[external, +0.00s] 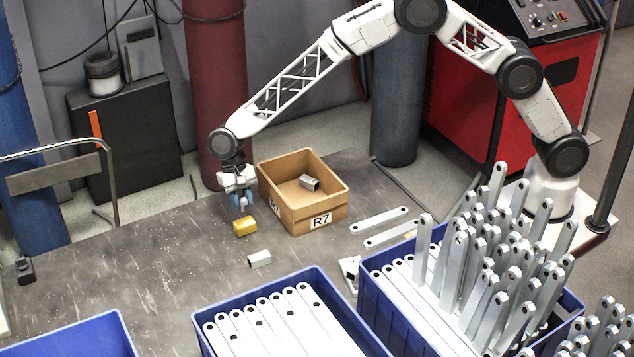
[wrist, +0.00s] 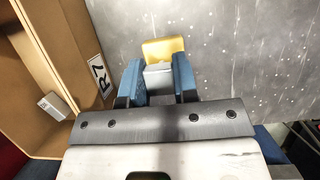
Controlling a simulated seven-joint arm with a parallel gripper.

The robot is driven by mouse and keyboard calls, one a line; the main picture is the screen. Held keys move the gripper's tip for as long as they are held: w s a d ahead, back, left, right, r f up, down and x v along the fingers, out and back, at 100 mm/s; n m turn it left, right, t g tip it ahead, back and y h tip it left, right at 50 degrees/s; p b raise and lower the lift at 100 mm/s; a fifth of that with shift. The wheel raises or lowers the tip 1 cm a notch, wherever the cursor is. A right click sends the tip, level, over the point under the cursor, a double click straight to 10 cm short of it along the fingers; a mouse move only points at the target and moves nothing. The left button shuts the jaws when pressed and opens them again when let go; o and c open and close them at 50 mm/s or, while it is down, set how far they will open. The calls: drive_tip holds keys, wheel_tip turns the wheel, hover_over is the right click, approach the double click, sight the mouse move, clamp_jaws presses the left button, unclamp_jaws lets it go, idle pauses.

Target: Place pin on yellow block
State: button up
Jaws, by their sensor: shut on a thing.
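The yellow block (external: 244,228) lies on the grey table, just left of the cardboard box. It also shows in the wrist view (wrist: 165,47), just beyond my fingertips. My gripper (external: 242,202) is over the block, its blue fingers pointing down. In the wrist view my gripper (wrist: 158,80) is shut on a grey metal piece, the pin (wrist: 158,73). The pin overlaps the near part of the block in that view. I cannot tell whether they touch. In the external view the fingers mostly hide the pin.
The cardboard box (external: 285,212) marked R7 stands close to the right, with a grey metal piece (external: 308,183) inside. Another grey piece (external: 259,258) lies on the table in front. Blue bins (external: 385,300) of galvanized brackets fill the front.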

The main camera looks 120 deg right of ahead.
sight(242, 211)
drive_tip(key=shift+f, duration=0.1)
drive_tip(key=shift+f, duration=1.75)
drive_tip(key=shift+f, duration=0.15)
drive_tip(key=o, duration=1)
drive_tip(key=shift+v, duration=6.1)
